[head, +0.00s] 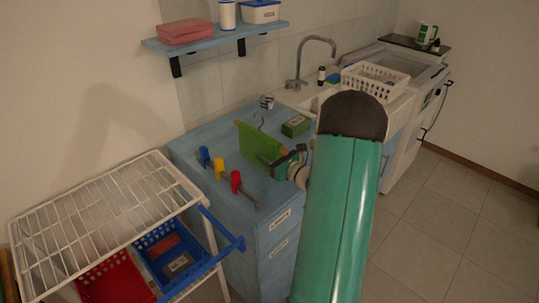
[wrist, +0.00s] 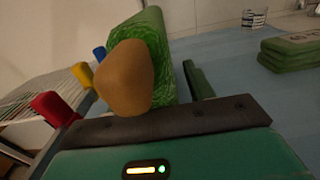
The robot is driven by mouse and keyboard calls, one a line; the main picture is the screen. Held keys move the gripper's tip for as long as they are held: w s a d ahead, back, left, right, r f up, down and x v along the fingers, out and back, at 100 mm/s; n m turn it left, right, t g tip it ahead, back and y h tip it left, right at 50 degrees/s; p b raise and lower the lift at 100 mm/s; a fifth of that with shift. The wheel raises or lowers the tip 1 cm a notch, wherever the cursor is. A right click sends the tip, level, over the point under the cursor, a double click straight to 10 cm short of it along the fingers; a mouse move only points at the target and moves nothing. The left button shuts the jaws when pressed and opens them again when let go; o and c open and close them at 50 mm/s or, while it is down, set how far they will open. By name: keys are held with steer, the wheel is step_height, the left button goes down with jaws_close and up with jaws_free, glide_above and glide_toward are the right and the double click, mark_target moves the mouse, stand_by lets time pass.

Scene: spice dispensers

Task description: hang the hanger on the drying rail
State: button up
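The hanger, a wooden bar with a grey hook and a green cloth (head: 260,142), is upright at the blue counter in the head view. In the wrist view its brown wooden end (wrist: 125,78) is large and close, with the green cloth (wrist: 155,45) behind it. My gripper (head: 284,160) is at the hanger's right end, very near or touching it. The fingers are partly hidden, so I cannot tell whether they are closed on it.
The white wire rack (head: 95,218) stands front left, with a red basket (head: 117,280) and a blue basket (head: 172,258) below. Blue, yellow and red pegs (head: 237,182) line the counter's left part. The right floor is clear.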

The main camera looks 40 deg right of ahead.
steer(key=shift+r, duration=0.2)
steer(key=s, duration=1.2)
steer(key=shift+d, duration=0.15)
steer(key=shift+s, duration=0.1)
